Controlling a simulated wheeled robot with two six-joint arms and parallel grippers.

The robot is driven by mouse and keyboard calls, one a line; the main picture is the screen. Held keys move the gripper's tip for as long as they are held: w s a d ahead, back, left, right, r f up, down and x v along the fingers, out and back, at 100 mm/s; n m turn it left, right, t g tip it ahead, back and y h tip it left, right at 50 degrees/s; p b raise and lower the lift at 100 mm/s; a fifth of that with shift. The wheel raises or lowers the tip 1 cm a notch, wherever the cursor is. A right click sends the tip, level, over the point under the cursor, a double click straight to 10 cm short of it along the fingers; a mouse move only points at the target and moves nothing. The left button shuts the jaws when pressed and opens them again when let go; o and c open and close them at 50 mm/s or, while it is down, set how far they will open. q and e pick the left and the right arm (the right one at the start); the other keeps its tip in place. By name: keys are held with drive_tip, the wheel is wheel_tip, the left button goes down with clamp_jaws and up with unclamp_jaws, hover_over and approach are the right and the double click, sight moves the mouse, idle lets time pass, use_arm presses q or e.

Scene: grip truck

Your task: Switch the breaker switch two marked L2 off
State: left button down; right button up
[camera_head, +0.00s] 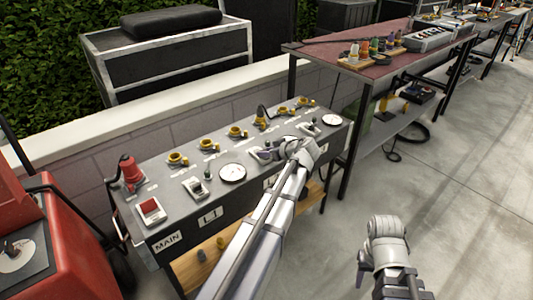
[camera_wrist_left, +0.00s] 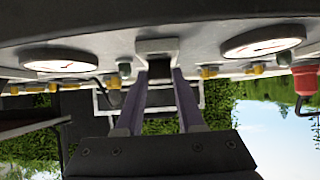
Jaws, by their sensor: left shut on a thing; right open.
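The L2 breaker switch (camera_wrist_left: 157,48) is in its pale housing on the grey breaker panel (camera_head: 215,175). My left gripper (camera_head: 264,154) reaches it from the front, and its purple fingers (camera_wrist_left: 158,76) are closed on it in the left wrist view. The fingers hide the lever, so I cannot tell its position. The label below it is mostly behind my left arm. The L1 breaker switch (camera_head: 196,188) stands to the left, above its L1 label (camera_head: 209,216). My right gripper (camera_head: 361,270) is open and empty over the floor, low in the head view, away from the panel.
The panel also carries a red-button MAIN switch (camera_head: 151,210), a round gauge (camera_head: 232,173), a red plug (camera_head: 131,171) and several yellow sockets (camera_head: 236,132). A red machine (camera_head: 80,250) stands at left. A red-topped table (camera_head: 375,62) stands behind right. Floor at right is clear.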

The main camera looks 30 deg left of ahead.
use_arm(q)
drive_tip(key=c, duration=0.5)
unclamp_jaws()
drive_tip(key=p+v, duration=0.4)
drive_tip(key=v, duration=0.3)
drive_tip(key=shift+s+d+r, duration=0.15)
drive_tip(key=shift+d+r, duration=0.05)
drive_tip(key=shift+d, duration=0.05)
